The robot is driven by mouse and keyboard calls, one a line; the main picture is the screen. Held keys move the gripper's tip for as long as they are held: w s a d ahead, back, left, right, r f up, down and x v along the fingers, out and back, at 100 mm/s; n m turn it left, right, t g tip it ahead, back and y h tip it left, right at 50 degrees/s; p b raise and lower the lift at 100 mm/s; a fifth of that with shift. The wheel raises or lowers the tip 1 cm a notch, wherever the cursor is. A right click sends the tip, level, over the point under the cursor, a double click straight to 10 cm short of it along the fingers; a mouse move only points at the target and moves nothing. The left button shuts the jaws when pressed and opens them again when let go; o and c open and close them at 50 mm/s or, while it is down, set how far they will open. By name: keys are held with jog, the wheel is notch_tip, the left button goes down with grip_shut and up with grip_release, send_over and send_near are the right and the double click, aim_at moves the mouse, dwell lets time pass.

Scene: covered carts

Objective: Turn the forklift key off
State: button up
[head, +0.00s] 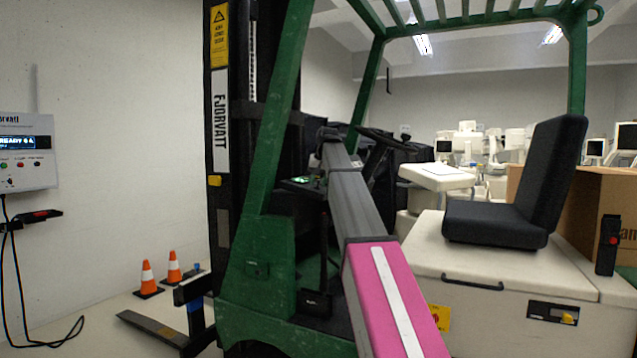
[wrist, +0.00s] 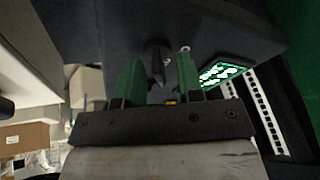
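The forklift (head: 262,260) has a green frame and a black mast, and my arm reaches into its cab. In the wrist view my gripper (wrist: 160,62) is open, with two green fingers spread apart under a dark dashboard panel (wrist: 105,25). A dark, narrow piece (wrist: 157,58), which looks like the key, stands between the fingers, with gaps on both sides. It is too dark to tell which way it is turned. A small metal ring shows by the right fingertip. In the head view my arm hides the key, and the fingers cannot be made out.
A lit green display (wrist: 222,74) sits just right of the fingers. The steering wheel (head: 384,138) is right of my arm, and the black seat (head: 515,195) is farther right.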

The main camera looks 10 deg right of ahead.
grip_shut()
dwell(0.4)
jog(key=n, duration=0.3)
jog(key=n+y, duration=0.1)
jog(key=n, duration=0.1)
jog(key=shift+n+y, duration=0.3)
jog(key=shift+n, duration=0.1)
jog(key=n+g+y, duration=0.1)
jog(key=n, duration=0.5)
jog(key=shift+n+g, duration=0.3)
